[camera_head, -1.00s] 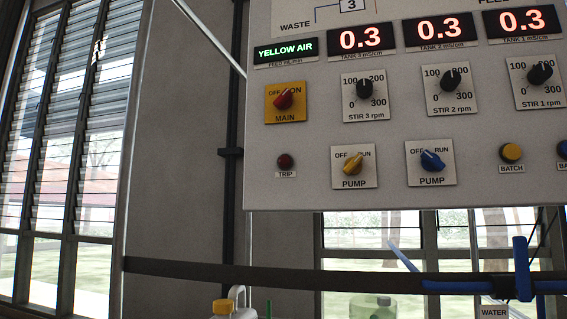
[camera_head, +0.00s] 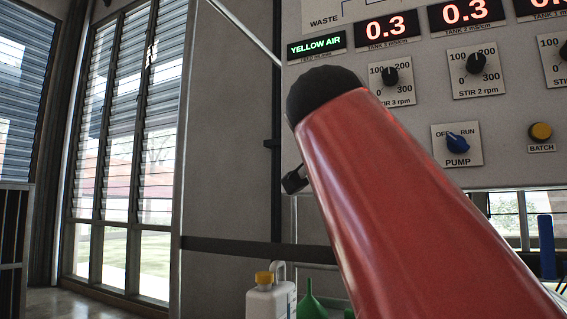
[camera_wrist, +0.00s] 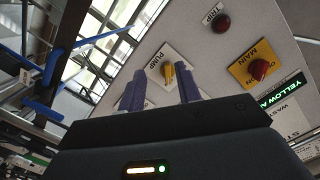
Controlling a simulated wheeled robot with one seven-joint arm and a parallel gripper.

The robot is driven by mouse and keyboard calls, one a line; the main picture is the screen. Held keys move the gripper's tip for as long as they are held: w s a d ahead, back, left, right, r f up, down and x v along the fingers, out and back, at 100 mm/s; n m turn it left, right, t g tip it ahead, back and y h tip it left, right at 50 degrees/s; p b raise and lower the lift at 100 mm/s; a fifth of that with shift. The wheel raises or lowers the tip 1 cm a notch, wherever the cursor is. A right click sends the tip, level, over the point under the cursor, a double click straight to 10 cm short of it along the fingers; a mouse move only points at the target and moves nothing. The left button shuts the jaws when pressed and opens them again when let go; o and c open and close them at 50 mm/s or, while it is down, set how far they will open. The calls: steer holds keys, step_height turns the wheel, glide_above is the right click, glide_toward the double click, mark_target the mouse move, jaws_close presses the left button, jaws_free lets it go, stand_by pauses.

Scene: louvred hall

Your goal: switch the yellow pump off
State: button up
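The yellow pump knob (camera_wrist: 169,73) sits on its white plate on the grey panel in the wrist view. Its pointing direction is hard to read there. My gripper (camera_wrist: 161,76) is open, with two purple fingers apart and nothing between them. The fingertips lie on either side of the knob in the picture; I cannot tell how far short of the panel they are. In the head view my red arm hides the yellow knob and my gripper. The green display (camera_head: 317,46) reads YELLOW AIR.
The red MAIN knob (camera_wrist: 259,69) and the TRIP lamp (camera_wrist: 222,24) are near the yellow knob. The blue pump knob (camera_head: 457,143) and the yellow BATCH button (camera_head: 541,131) are to the right. A white jug (camera_head: 270,302) and green funnel (camera_head: 310,300) stand below.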

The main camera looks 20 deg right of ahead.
steer(key=w+d+r+m+h+p, duration=0.1)
steer(key=w+d+r+m+p, duration=0.1)
steer(key=d, duration=0.7)
steer(key=w+r, duration=0.1)
steer(key=w, duration=0.1)
steer(key=shift+w+r+h, duration=0.3)
steer(key=shift+r, duration=0.05)
jaws_close()
stand_by(1.1)
